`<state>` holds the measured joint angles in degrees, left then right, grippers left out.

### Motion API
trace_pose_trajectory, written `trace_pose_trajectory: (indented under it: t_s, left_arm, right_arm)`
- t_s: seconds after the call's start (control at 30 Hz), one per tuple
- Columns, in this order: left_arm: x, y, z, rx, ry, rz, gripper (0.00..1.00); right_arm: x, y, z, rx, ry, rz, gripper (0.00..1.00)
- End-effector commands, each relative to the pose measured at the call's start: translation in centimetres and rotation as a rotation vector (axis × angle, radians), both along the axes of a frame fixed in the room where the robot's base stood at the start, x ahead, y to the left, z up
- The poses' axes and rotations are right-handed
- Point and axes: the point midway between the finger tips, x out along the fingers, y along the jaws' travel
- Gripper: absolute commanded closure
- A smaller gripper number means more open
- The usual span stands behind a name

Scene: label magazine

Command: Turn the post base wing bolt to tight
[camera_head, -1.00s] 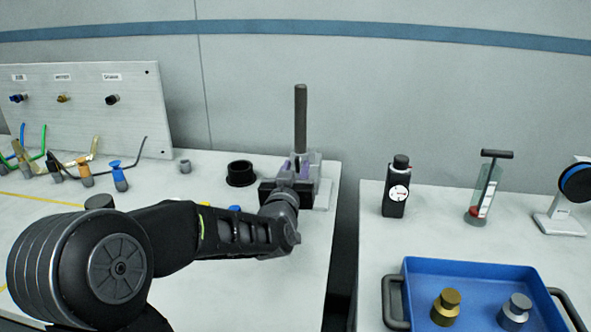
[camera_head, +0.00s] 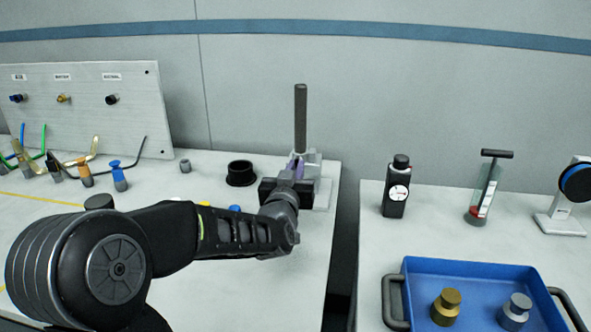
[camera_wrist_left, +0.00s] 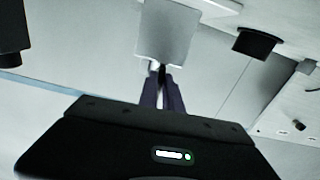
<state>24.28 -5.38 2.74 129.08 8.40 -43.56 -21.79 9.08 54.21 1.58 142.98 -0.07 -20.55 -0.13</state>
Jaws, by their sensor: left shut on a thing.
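The dark upright post (camera_head: 300,118) stands in a light grey base (camera_head: 322,190) near the right end of the left table. My left gripper (camera_head: 298,168) is at the front of this base, its fingers pointing at it. In the left wrist view its purple-grey fingers (camera_wrist_left: 162,82) are close together at the edge of a grey block (camera_wrist_left: 166,35) of the base. They are shut on a small dark part, which I take for the wing bolt; the fingers hide most of it. My right gripper is not in view.
A black ring (camera_head: 241,173) and a small grey cylinder (camera_head: 185,166) stand left of the base. A gap separates the right table, with a black gauge bottle (camera_head: 395,190) and a blue tray (camera_head: 470,268). A labelled panel (camera_head: 90,110) stands at back left.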

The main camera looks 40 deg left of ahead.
Motion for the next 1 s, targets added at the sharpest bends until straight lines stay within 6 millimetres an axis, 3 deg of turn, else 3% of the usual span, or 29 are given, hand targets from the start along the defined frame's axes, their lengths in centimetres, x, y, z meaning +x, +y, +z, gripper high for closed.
trace_pose_trajectory:
  t_s: [0.33,0.37,0.6,1.0]
  left_arm:
    - [0.0,0.0,0.02,0.057,0.03,0.0,1.0]
    - [0.0,0.0,0.02,0.057,0.03,0.0,0.89]
    - [0.01,0.01,0.01,0.056,0.031,0.0,0.7]
    - [-0.69,-0.39,0.09,0.056,0.03,0.0,0.69]
  right_arm:
    - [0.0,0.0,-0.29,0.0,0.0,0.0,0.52]
    - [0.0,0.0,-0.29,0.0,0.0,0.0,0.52]
    - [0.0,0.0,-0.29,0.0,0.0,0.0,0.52]
    - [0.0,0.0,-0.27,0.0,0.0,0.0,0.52]
